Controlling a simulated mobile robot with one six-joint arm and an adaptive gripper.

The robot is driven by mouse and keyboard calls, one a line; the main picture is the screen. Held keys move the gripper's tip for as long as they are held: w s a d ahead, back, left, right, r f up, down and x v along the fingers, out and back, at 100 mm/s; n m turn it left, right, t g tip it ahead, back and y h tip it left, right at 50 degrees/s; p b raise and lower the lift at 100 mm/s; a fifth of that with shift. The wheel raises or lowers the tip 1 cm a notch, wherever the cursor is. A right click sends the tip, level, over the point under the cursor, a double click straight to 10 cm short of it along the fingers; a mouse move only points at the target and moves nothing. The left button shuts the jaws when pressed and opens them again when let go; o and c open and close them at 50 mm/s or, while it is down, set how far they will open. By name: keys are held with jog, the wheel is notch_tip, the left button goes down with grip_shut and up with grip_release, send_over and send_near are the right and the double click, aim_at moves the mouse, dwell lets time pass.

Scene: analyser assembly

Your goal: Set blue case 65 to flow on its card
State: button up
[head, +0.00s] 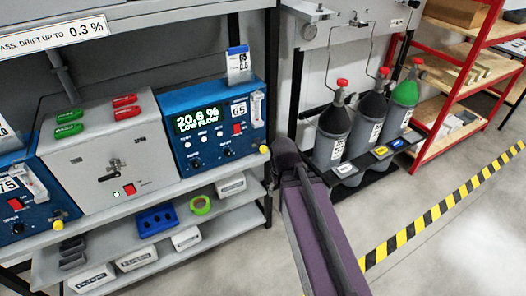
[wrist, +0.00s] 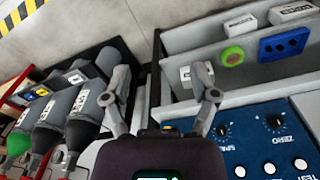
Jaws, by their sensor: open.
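Blue case 65 (head: 187,157) stands on the bench in the head view. Its lit display (head: 197,119) reads 20.6 % and LOW FLOW. A card (head: 238,66) stands on top of the case, with a 65 and a smaller number too blurred to trust. A clear flow tube (head: 257,108) is on the right of its front, above a yellow knob (head: 264,149). In the wrist view, the blue panel (wrist: 240,152) shows span and zero knobs at lower right. My gripper (wrist: 160,75) is open and empty, left of that panel. In the head view my arm hides its fingers.
A grey unit (head: 110,160) and another blue case (head: 38,195) stand to the left. The shelf below holds a green tape roll (head: 201,205) and a blue block (head: 157,220). Gas bottles (head: 331,130) and a red rack (head: 447,130) stand right. Floor there is open.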

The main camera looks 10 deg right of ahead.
jog(key=w+d+f+m+t+h+b, duration=0.2)
jog(key=w+d+f+t+b, duration=0.25)
jog(key=w+f+b, duration=0.35)
jog(key=n+t+y+b, duration=0.2)
jog(key=t+y+b, duration=0.5)
jog(key=t+b, duration=1.6)
send_near(264, 151)
jog(key=s+d+r+g+b, duration=0.2)
jog(key=s+g+b, duration=0.3)
jog(key=g+b, duration=0.1)
jog(key=shift+s+a+r, duration=0.1)
jog(key=shift+s+r, duration=0.1)
jog(key=shift+r, duration=0.1)
jog(key=shift+w, duration=0.15)
jog(key=shift+p+x, duration=2.4)
jog(key=shift+x, duration=4.4)
jog(key=shift+a, duration=0.1)
